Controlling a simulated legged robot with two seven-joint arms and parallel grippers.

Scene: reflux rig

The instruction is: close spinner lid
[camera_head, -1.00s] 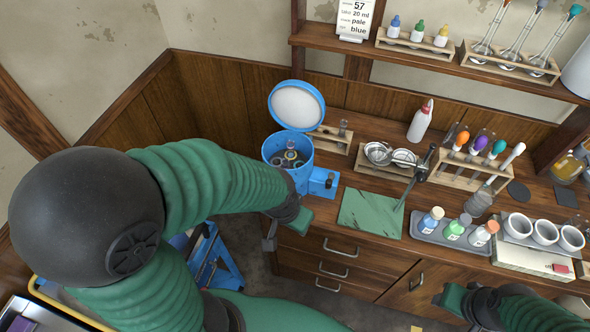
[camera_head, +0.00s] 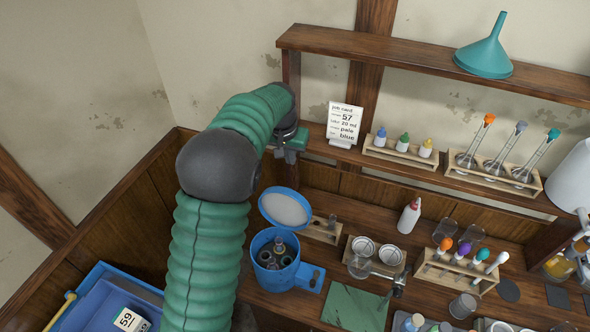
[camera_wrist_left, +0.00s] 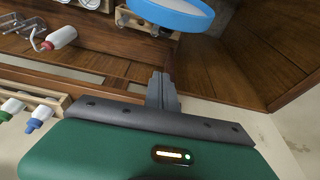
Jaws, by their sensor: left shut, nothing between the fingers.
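The spinner (camera_head: 266,274) is a blue round tub on the bench. My left gripper (camera_head: 290,156) is shut and empty, raised above and behind the lid, close to the shelf post. In the left wrist view the closed fingers (camera_wrist_left: 163,92) point toward the lid's blue rim (camera_wrist_left: 178,14), with a gap apparent between them. My right gripper is out of view.
A job card (camera_head: 344,124) and a rack of small dropper bottles (camera_head: 402,150) stand on the shelf right of my left gripper. A wooden tube rack (camera_head: 322,232), metal bowls (camera_head: 362,248) and a green mat (camera_head: 355,307) lie right of the spinner.

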